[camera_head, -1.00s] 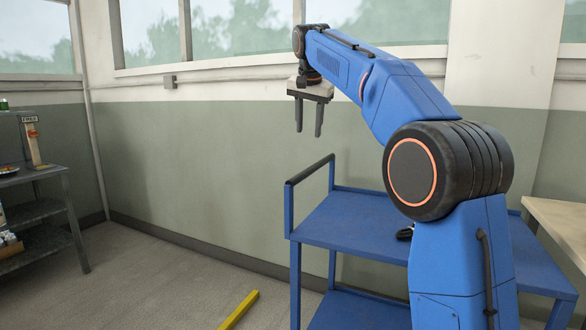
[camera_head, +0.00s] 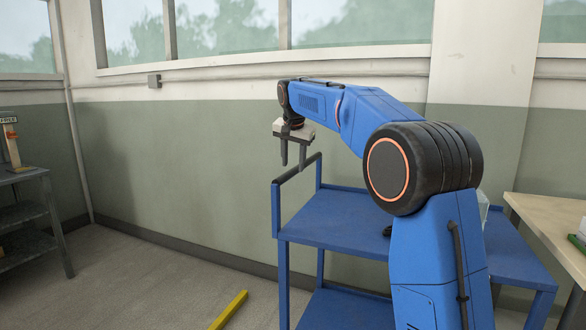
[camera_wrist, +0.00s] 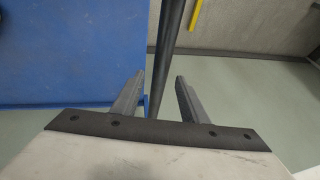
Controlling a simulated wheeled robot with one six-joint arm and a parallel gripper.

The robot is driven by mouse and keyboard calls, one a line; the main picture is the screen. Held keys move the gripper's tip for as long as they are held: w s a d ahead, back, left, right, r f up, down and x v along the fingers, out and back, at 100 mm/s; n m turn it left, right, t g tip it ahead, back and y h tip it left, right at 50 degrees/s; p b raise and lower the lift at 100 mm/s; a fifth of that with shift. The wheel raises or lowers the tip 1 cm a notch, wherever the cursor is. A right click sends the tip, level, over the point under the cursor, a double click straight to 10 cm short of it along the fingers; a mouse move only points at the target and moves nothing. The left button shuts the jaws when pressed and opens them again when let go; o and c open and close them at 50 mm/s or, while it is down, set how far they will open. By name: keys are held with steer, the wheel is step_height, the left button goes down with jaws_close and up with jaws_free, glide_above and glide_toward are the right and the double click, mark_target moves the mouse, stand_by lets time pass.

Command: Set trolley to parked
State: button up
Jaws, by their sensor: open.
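The blue trolley (camera_head: 335,222) stands in front of the wall, with an upper and a lower shelf. Its dark push handle (camera_head: 297,168) is at its left end. My gripper (camera_head: 293,166) is open and points down at the handle. In the wrist view the handle bar (camera_wrist: 168,60) runs between the two fingers of my gripper (camera_wrist: 160,88), with gaps showing on both sides. The blue trolley deck (camera_wrist: 75,55) lies to the left there. My arm hides part of the trolley's right side.
A yellow floor strip (camera_head: 229,310) lies on the floor left of the trolley. A dark shelf unit (camera_head: 28,214) stands at the far left. A pale worktable (camera_head: 550,215) is at the right.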

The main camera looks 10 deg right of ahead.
steer(key=shift+x, duration=1.35)
jaws_close()
